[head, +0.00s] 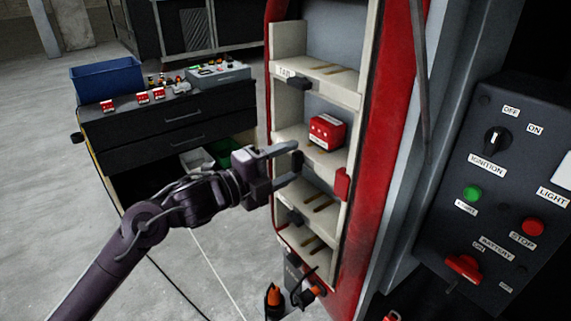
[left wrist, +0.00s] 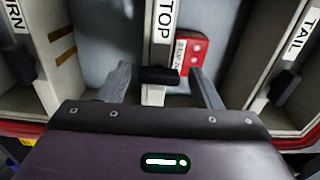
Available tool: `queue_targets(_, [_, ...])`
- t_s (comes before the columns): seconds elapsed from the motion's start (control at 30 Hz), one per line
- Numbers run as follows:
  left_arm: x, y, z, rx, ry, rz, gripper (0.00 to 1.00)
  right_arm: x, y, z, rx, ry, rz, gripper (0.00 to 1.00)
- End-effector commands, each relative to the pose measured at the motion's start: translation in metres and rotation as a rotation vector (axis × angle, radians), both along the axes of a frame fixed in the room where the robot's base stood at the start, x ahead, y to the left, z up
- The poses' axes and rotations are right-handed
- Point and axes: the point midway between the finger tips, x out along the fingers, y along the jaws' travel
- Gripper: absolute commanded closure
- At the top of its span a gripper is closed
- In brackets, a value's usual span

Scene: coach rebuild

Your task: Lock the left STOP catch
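My left gripper (head: 296,161) is open in front of the middle shelf of the red-edged cabinet. In the left wrist view the STOP label (left wrist: 164,20) is on a cream shelf edge, with a black STOP catch (left wrist: 160,75) at its end. The two fingers stand apart on either side of this catch, with gaps visible between. I cannot tell whether the catch is turned to its locked position. A red block (head: 326,132) with a white label sits in the STOP bay; it also shows in the left wrist view (left wrist: 196,50). My right gripper is not in view.
The TAIL catch (head: 300,84) is above and another catch (head: 294,217) is below. A dark switch panel (head: 495,190) stands at right. A drawer workbench (head: 170,135) with a blue bin (head: 107,79) and several red blocks stands at left. Open floor lies between.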

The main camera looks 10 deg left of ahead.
Motion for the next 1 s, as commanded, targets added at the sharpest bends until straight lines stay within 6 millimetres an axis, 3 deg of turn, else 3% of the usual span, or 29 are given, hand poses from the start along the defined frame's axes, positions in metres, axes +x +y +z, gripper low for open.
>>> queue_targets(0.37, [-0.003, 0.003, -0.002, 0.003, 0.0, -0.002, 0.36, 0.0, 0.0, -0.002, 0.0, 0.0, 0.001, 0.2])
queue_targets(0.77, [-0.046, 0.047, -0.005, 0.004, 0.001, 0.0, 0.36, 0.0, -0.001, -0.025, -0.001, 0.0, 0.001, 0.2])
queue_targets(1.0, [-0.056, 0.055, -0.001, 0.002, 0.001, -0.001, 0.36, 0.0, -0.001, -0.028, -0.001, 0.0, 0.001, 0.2])
